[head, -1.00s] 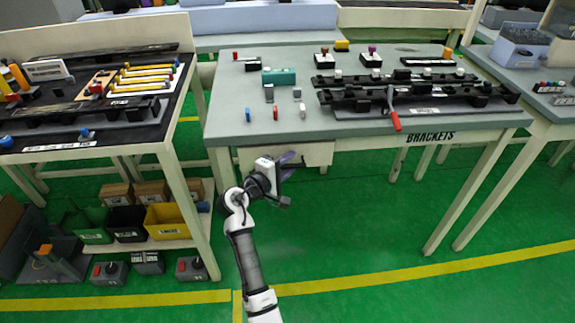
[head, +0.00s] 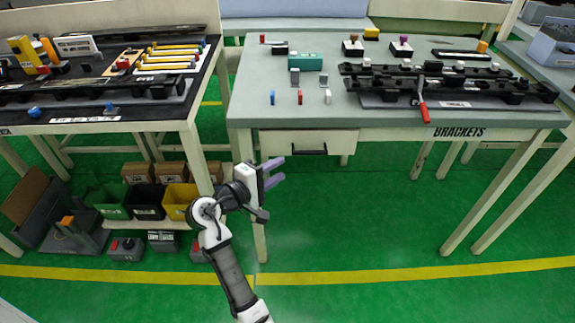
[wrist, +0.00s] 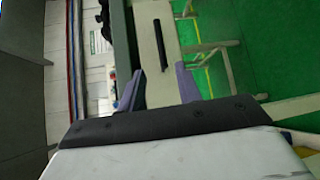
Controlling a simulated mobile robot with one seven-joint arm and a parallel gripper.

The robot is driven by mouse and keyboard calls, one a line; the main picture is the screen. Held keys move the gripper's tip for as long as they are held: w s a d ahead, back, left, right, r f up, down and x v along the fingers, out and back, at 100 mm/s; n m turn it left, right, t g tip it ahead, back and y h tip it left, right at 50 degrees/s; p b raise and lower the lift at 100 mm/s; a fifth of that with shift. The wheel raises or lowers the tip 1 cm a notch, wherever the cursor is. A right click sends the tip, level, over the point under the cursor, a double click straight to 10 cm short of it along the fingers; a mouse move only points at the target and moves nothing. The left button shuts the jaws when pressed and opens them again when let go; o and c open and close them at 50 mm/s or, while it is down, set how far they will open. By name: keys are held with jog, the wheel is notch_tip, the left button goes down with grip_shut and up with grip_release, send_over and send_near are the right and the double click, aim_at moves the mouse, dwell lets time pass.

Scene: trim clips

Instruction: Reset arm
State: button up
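My gripper (head: 274,173) is raised in front of the brackets table (head: 290,103), below its top and near its left front leg. Its two purple fingers stand apart with nothing between them. In the wrist view the fingers (wrist: 160,88) are also apart and empty, with the table's drawer front and dark handle beyond them. My arm is bent and reaches up from the bottom of the head view.
The drawer (head: 308,142) under the table is closed. A black-topped table (head: 150,122) stands at the left, with yellow (head: 178,200), black and green bins on its lower shelf. A red-handled clamp (head: 421,100) sits on the brackets table. Green floor is clear at the right.

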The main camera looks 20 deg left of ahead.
jog(key=shift+s+a, duration=0.1)
jog(key=shift+s, duration=0.2)
